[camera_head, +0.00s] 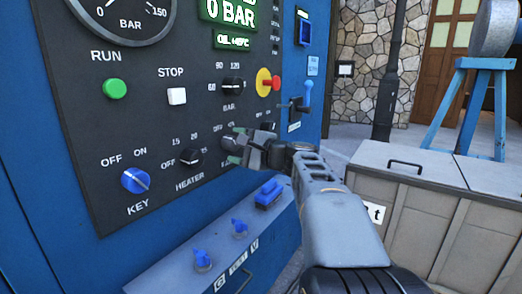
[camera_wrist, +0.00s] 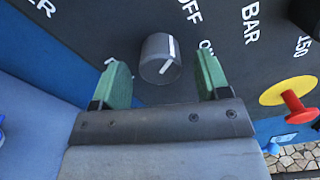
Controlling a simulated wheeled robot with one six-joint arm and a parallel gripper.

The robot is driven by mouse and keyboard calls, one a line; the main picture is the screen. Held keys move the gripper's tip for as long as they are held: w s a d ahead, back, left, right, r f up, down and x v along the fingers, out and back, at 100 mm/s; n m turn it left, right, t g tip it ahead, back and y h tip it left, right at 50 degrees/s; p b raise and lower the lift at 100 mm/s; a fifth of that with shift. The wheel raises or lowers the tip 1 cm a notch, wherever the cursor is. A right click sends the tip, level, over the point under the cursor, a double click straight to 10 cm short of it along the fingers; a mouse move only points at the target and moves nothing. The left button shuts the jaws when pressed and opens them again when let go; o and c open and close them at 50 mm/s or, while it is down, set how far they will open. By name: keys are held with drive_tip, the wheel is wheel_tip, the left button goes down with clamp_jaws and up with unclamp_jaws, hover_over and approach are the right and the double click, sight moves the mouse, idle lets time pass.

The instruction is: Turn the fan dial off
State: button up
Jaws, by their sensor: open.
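The dial at my gripper is a dark grey round knob with white marks (camera_wrist: 158,60) in the wrist view, on the dark control panel. Its own name label is not readable, but OFF and ON are printed beside it. My gripper (camera_head: 236,150) is open, with green fingertips on either side of the knob in the wrist view (camera_wrist: 166,83). A gap shows between each fingertip and the knob. In the head view the gripper and arm largely hide this dial. I cannot tell for sure which label its pointer faces.
On the panel are a heater dial (camera_head: 190,158), a blue key switch (camera_head: 135,181), a BAR dial (camera_head: 233,86), a red knob on a yellow disc (camera_head: 266,82), a green RUN button (camera_head: 115,89) and a white STOP button (camera_head: 177,96). Grey chests (camera_head: 420,182) stand at right.

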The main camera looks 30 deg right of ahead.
drive_tip(key=p+v, duration=0.1)
drive_tip(key=v, duration=1.1)
drive_tip(key=shift+a+r+p, duration=0.1)
drive_tip(key=shift+a+p, duration=0.05)
drive_tip(key=shift+p, duration=0.2)
drive_tip(key=s+a+n+g+p, duration=0.2)
drive_tip(key=a+n+g+p, duration=0.5)
drive_tip(key=a+p, duration=0.6)
drive_tip(key=s+a+r+n+g+h+p, duration=0.2)
drive_tip(key=s+n+g+h+p, duration=0.3)
drive_tip(key=n+p, duration=0.5)
drive_tip(key=s+a+h+p, duration=0.1)
drive_tip(key=s+h+p, duration=0.1)
drive_tip(key=p, duration=0.4)
drive_tip(key=shift+s+g, duration=0.25)
drive_tip(key=shift+g, duration=0.15)
